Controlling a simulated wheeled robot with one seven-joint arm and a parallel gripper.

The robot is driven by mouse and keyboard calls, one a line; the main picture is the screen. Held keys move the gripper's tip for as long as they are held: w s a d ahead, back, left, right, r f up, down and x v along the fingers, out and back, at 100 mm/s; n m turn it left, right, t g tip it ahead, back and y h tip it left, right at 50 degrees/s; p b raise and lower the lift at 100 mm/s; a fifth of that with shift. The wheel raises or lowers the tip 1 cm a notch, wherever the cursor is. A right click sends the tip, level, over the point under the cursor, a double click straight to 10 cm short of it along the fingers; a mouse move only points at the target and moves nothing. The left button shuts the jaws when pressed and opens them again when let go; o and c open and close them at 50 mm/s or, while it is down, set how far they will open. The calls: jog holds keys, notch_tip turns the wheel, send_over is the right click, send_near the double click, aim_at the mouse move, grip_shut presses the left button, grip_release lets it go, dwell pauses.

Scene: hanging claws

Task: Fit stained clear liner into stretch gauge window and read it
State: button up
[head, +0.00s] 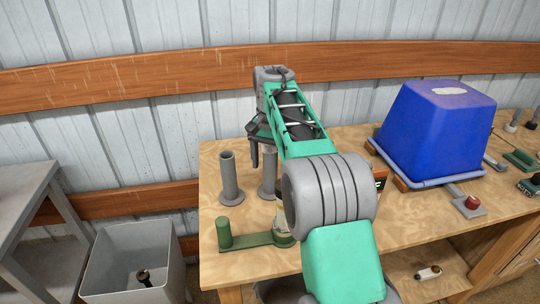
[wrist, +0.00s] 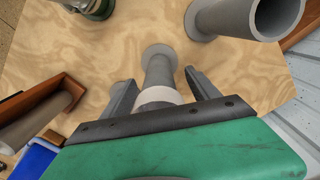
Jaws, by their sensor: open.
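My gripper (wrist: 159,78) is open, with one finger on each side of a grey flanged post (wrist: 158,56). A pale, whitish ring or sleeve (wrist: 158,97) shows between the fingers, around the post's near end; I cannot tell whether it is the clear liner. Whether the fingers touch the post is unclear. In the head view my gripper (head: 258,150) is above the bench at the back left, over this post (head: 268,176), and my arm hides part of the area. No stretch gauge window is clearly recognisable.
A second grey flanged tube (head: 230,180) stands close at the left. A green bar with a short cylinder (head: 250,240) lies at the bench's front left. A blue upturned bin (head: 437,130) fills the right. A red-knobbed device (head: 470,203) is before it. A grey bin (head: 135,260) stands left of the bench.

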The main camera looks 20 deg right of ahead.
grip_shut()
dwell(1.3)
jog(key=shift+r+p, duration=0.7)
dwell(0.3)
jog(key=c, duration=0.6)
grip_release()
jog(key=shift+c, duration=0.2)
grip_shut()
